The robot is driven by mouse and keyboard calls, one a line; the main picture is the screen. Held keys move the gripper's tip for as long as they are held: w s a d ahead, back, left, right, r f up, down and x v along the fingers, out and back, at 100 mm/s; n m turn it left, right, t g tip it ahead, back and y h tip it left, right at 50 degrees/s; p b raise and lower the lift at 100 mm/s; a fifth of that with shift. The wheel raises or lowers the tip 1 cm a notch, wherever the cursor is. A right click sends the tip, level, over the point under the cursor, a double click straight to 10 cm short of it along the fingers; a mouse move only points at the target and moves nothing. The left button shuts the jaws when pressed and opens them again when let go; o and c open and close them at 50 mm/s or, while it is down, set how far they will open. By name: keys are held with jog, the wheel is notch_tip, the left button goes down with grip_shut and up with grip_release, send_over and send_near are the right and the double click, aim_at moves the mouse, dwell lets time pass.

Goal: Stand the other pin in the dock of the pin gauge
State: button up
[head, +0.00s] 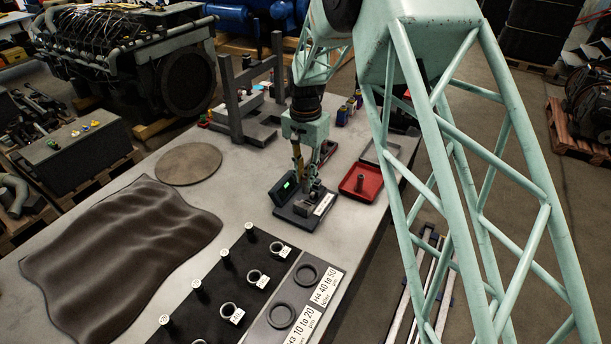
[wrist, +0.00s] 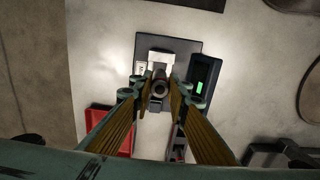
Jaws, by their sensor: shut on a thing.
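The pin gauge has a dark base (head: 292,215) with a white label, and a display (head: 285,186) with a green readout. In the wrist view the base (wrist: 190,47) and display (wrist: 203,80) lie below my gripper (wrist: 160,90). My gripper (head: 311,187) is shut on a grey pin (wrist: 160,88), seen end-on as a ring between the fingertips. It holds the pin over the gauge's dock area. The fingers largely hide the dock, so I cannot tell whether the pin touches it.
A grey tray (head: 370,154) lies behind the red one. A dark board (head: 215,290) with several labelled rings and pegs lies in front. A dark cloth (head: 120,235) and a round mat (head: 188,164) lie left. A grey frame (head: 232,110) stands behind. Bare table lies left of the gauge.

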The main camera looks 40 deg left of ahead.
aim_at(305, 192)
jog(key=shift+f+b, duration=0.35)
jog(key=shift+f, duration=1)
dwell(1.4)
jog(key=shift+s+f+b, duration=0.1)
jog(key=shift+f+b, duration=1.75)
jog(key=shift+f, duration=0.85)
dwell(2.6)
